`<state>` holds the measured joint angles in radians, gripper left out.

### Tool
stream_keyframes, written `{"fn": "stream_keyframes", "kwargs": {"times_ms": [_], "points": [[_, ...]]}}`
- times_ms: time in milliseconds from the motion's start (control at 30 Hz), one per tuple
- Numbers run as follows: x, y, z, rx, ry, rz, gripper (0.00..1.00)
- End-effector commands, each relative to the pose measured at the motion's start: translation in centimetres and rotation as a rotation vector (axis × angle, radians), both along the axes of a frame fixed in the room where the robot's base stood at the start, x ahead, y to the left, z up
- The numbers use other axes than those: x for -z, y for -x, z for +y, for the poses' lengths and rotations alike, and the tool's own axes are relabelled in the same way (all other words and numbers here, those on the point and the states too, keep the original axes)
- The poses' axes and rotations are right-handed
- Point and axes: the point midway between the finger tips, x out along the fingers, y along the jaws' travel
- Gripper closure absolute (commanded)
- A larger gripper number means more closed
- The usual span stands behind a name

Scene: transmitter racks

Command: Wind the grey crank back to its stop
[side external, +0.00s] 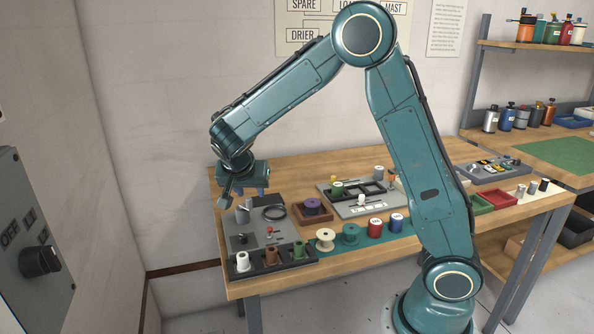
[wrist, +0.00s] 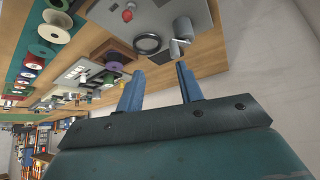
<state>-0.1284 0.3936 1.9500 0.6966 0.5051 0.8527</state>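The grey crank (side external: 243,214) stands on a grey panel (side external: 256,228) at the left end of the bench. In the wrist view the crank (wrist: 183,28) shows as a grey cylinder with a smaller grey piece beside it, just beyond my fingertips. My gripper (side external: 252,191) hangs above and behind the crank in the side view. In the wrist view my gripper (wrist: 158,76) has its two blue fingers spread apart with nothing between them. The fingers look clear of the crank. The crank's stop cannot be made out.
A black ring (side external: 275,212) lies right of the crank, and a small red knob (side external: 269,231) is in front. A dark tray (side external: 256,269) of spools lines the front edge. A brown box with a purple spool (side external: 312,204) stands further right.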

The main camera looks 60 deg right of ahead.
Motion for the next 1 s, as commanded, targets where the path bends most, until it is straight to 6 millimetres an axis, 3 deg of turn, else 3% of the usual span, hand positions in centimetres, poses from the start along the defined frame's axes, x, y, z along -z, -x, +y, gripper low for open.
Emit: {"fn": "stream_keyframes", "kwargs": {"times_ms": [200,400,700,1000], "points": [[1.3,-2.4,1.4,0.099,0.177,-0.019,0.63],[2.1,-3.7,3.5,0.184,0.345,-0.068,0.63],[2.5,-3.8,6.4,0.267,0.517,-0.147,0.63],[2.5,-3.7,6.7,0.28,0.541,-0.161,0.63]]}}
